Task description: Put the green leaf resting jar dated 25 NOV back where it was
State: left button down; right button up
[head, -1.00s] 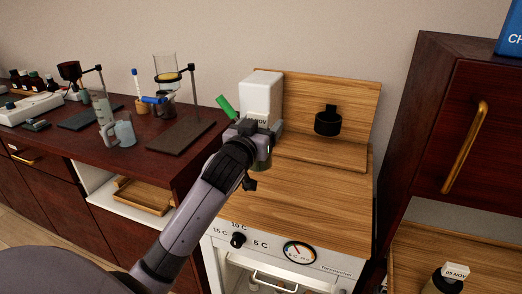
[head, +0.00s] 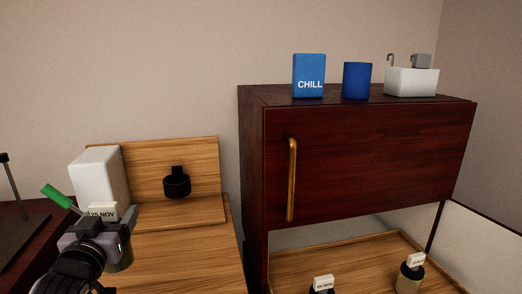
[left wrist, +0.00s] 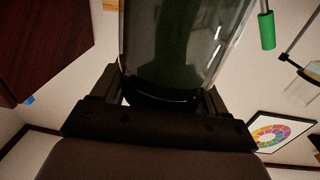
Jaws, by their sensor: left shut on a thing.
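The jar with the 25 NOV tag (head: 103,212) is at the lower left of the head view. My left gripper (head: 96,236) is shut on it and hides most of its body. In the left wrist view the jar (left wrist: 185,45) is dark green glass and fills the space between the fingers. A wooden shelf tray (head: 350,256) under the dark cabinet holds two dark jars with white tags, a left one (head: 322,285) and a right one (head: 410,278). Their tag dates are too small to read surely. My right gripper is not in view.
The dark red cabinet (head: 365,150) with a brass handle (head: 292,180) overhangs the tray. A blue CHILL box (head: 309,76), a blue cup (head: 357,80) and a white container (head: 411,82) stand on it. A white block (head: 98,178) and black ring holder (head: 176,184) are by the wooden top.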

pick_arm(q)
jog(key=s+d+f+m+h, duration=0.1)
jog(key=s+d+f+h, duration=0.1)
jog(key=s+d+f, duration=0.7)
jog(key=s+f, duration=0.2)
jog(key=s, duration=0.2)
jog(key=shift+f+m+h, duration=0.2)
jog(key=shift+m+h, duration=0.1)
jog(key=shift+h, duration=0.1)
jog(key=shift+d, duration=0.1)
